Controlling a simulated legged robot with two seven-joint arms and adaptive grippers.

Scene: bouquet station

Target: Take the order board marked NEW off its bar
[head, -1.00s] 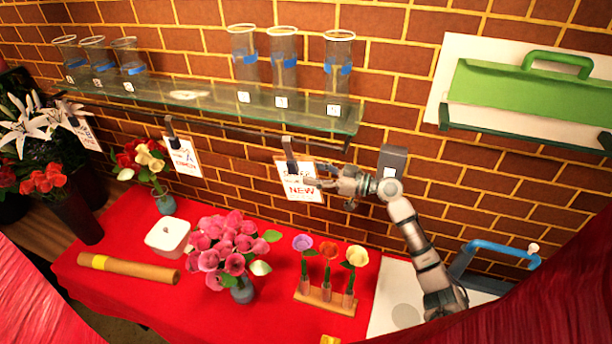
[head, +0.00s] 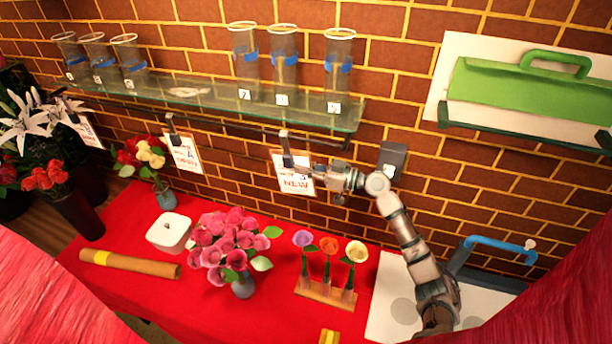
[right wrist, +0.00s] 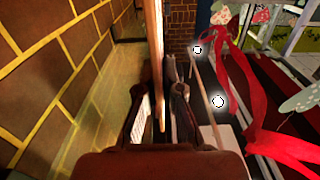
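The order board marked NEW (head: 294,183) is a white card with red print and a dark clip (head: 286,150) at its top, at the bar (head: 235,128) under the glass shelf. My right gripper (head: 324,178) is at the board's right edge. In the right wrist view the board shows edge-on as a thin tan strip (right wrist: 158,65) between the two fingers (right wrist: 160,100), which appear shut on it. Whether the clip still touches the bar is hard to tell. My left gripper is not in view.
Another order board (head: 184,153) hangs to the left. Glass cylinders (head: 284,55) stand on the shelf (head: 210,95) above. A grey wall box (head: 392,160) is close behind my right wrist. Pink flowers (head: 230,240) and a flower rack (head: 325,292) stand on the red table below.

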